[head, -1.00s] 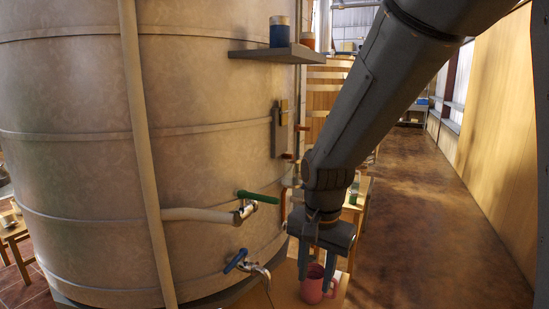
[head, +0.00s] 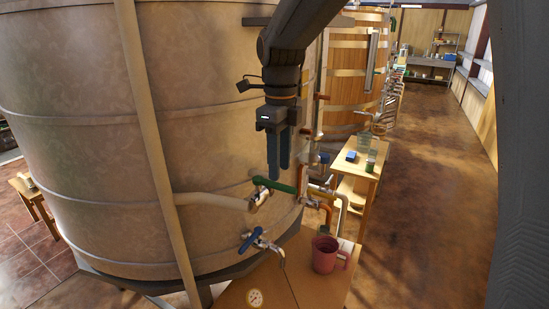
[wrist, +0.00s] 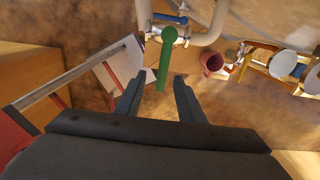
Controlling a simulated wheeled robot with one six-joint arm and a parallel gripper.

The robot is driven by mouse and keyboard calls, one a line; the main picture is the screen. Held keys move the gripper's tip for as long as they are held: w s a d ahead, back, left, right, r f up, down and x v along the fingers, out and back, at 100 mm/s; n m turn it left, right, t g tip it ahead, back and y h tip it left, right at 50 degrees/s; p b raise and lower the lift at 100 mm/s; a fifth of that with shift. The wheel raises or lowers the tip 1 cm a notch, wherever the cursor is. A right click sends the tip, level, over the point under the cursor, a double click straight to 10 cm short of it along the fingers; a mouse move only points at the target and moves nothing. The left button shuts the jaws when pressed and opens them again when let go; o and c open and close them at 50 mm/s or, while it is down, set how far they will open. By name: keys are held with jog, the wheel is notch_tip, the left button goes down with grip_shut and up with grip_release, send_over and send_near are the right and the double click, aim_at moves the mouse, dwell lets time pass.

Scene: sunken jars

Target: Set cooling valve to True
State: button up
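A valve with a green lever handle (head: 274,184) sits on a pale pipe at the big metal tank (head: 80,130). A tap with a blue handle (head: 251,240) is below it. No label shows which valve is the cooling valve. My gripper (head: 279,174) points down just above the green handle, with its two fingers apart and nothing held. In the wrist view the green handle (wrist: 165,62) lies ahead of and partly between the open fingertips (wrist: 158,88). I cannot tell whether they touch it. The blue handle (wrist: 171,18) shows farther off.
A pink mug (head: 325,254) and a round gauge (head: 255,297) are on the wooden table (head: 290,280) below the taps. Several pipes with red-orange parts (head: 327,204) are right of the green handle. The floor (head: 415,190) at right is clear.

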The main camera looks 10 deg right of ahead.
aim_at(282, 187)
jog(key=f, duration=0.2)
jog(key=d+f, duration=0.1)
jog(key=f, duration=0.1)
jog(key=shift+w+f, duration=0.15)
jog(key=shift+f, duration=0.1)
jog(key=shift+a+f+b, duration=0.15)
jog(key=shift+f+b, duration=0.45)
jog(key=shift+f, duration=0.75)
